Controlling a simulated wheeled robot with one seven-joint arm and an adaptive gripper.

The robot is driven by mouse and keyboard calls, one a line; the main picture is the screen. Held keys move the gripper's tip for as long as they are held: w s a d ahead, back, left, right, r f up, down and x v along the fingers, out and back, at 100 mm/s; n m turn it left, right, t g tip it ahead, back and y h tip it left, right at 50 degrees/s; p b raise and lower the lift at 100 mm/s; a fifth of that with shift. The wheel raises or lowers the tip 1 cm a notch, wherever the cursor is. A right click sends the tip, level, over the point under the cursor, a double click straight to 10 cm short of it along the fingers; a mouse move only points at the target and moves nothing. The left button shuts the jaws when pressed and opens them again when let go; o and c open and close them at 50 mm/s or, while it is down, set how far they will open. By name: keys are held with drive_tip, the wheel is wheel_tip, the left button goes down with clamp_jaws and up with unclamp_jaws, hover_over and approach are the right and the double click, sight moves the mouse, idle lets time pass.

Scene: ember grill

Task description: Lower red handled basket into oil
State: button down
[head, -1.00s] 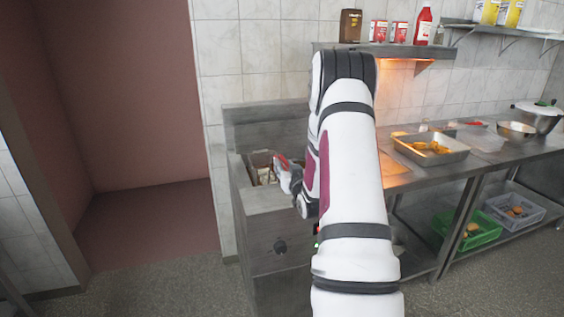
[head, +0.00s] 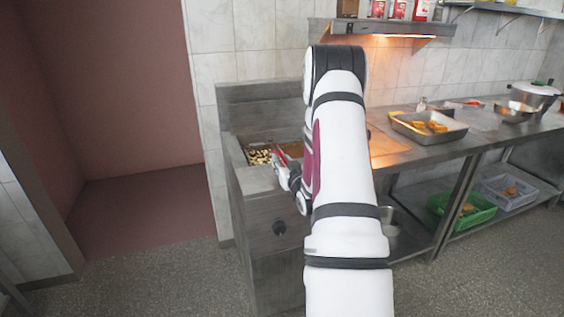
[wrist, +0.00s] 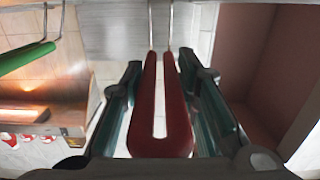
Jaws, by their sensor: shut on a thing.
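The red handle (wrist: 162,105) of the basket lies between the two fingers of my gripper (wrist: 160,72) in the wrist view, and the gripper is shut on it. Thin metal rods run from the handle toward the basket. In the head view the red handle (head: 281,157) shows at the fryer's right side, beside my gripper (head: 284,172). The fryer (head: 255,185) has an open well, with a speckled pale and brown surface (head: 260,156) in it. The basket body is mostly hidden, so I cannot tell its exact depth. My arm covers the right part of the fryer.
A green handle (wrist: 25,58) hangs at the left in the wrist view. A metal counter (head: 475,140) right of the fryer holds a tray (head: 455,132) of golden food. A lit shelf (head: 385,30) is above. Green (head: 478,218) and grey crates (head: 512,200) sit below.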

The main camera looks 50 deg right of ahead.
drive_tip(key=shift+f+b, duration=0.45)
drive_tip(key=shift+f, duration=0.15)
drive_tip(key=c, duration=1.2)
unclamp_jaws()
drive_tip(key=shift+o, duration=0.2)
drive_tip(key=shift+f, duration=0.15)
drive_tip(key=shift+s, duration=0.15)
drive_tip(key=v, duration=1.1)
drive_tip(key=shift+s+a, duration=0.25)
drive_tip(key=shift+s, duration=0.05)
